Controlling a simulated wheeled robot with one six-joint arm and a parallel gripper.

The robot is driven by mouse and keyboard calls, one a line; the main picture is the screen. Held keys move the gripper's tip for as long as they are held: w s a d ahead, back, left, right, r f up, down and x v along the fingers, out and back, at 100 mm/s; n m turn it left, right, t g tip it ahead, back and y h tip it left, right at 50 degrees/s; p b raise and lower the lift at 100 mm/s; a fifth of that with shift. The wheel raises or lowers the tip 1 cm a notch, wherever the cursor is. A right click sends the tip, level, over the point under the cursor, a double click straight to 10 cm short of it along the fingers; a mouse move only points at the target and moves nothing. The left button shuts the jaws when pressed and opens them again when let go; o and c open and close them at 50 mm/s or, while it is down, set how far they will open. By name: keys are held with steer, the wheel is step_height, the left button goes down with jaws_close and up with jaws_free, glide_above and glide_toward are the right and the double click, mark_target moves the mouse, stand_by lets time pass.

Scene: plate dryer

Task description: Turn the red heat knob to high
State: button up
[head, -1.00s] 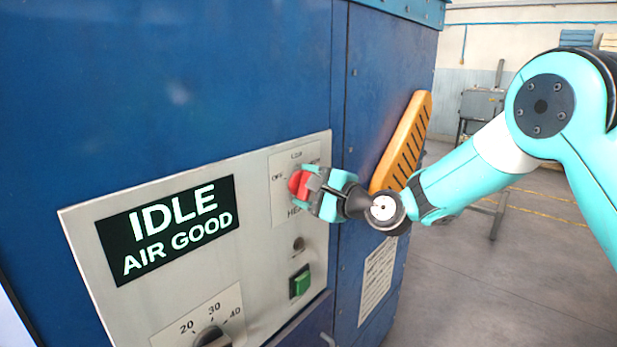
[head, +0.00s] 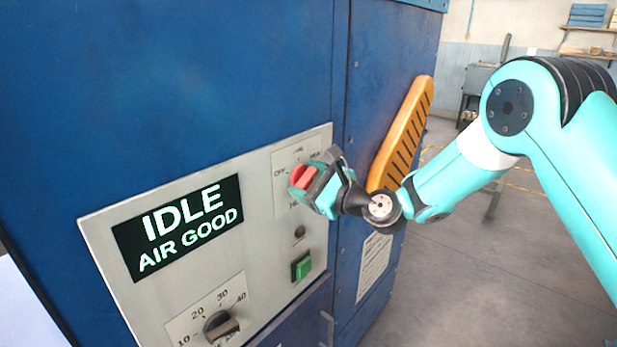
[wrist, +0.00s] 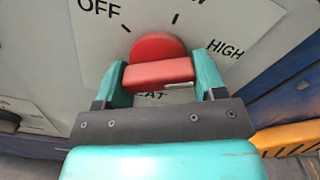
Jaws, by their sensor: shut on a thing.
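The red heat knob (head: 303,175) is on the upper right of the light control panel. In the wrist view the knob (wrist: 158,48) has a round red base and a raised grip bar. OFF is at upper left, HIGH at right, and the label between them is cut off. My gripper (head: 309,180) is shut on the knob. In the wrist view its teal fingers (wrist: 161,76) stand at the left and right ends of the bar. A small pale mark shows near the bar's right end. I cannot tell exactly which label the knob points to.
The display (head: 178,227) reads IDLE, AIR GOOD. A green button (head: 301,266) and a dark numbered knob (head: 221,326) sit lower on the panel. Open floor (head: 450,270) lies to the right.

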steer(key=shift+f, duration=0.15)
steer(key=o, duration=0.9)
steer(key=b+v, duration=0.8)
steer(key=v, duration=0.9)
steer(key=shift+s+d+b, duration=0.2)
steer(key=shift+b, duration=0.1)
